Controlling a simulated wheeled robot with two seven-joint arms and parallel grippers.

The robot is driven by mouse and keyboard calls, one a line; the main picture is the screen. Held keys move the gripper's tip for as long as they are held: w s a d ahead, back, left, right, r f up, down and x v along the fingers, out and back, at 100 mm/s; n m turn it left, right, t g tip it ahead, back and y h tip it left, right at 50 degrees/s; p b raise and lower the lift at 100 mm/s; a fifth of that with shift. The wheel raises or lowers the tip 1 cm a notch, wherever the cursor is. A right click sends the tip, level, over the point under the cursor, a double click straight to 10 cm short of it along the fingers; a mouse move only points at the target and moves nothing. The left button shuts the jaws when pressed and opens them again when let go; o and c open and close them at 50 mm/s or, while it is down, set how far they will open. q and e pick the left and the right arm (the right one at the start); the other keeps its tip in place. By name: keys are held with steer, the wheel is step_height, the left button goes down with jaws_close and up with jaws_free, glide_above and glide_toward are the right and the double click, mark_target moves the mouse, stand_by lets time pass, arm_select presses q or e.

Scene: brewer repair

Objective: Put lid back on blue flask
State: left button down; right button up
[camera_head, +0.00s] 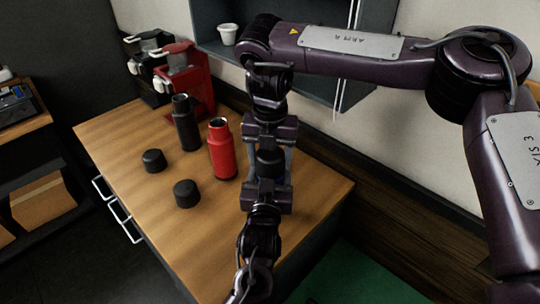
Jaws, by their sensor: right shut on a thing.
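My right gripper (269,160) reaches down over the right part of the table and is shut on a black round thing that looks like a lid (270,163). Just below it in the picture is a second dark gripper, seemingly my left (266,194), on an arm from the bottom edge; I cannot tell its jaw state. No blue flask shows; the arms may hide it. A red flask (222,150) and a black flask (186,124) stand upright and open. Two black lids lie on the table, one farther back (154,160) and one nearer (187,193).
A red coffee brewer (194,78) and a dark one (147,62) stand at the table's back left. A shelf with a white cup (228,34) hangs above. The wooden table's (205,255) front left is clear. The red flask is close left of the grippers.

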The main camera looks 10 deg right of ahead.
steer(key=o, duration=1)
steer(key=shift+c, duration=0.2)
steer(key=shift+r, duration=2.3)
steer(key=shift+c, duration=0.3)
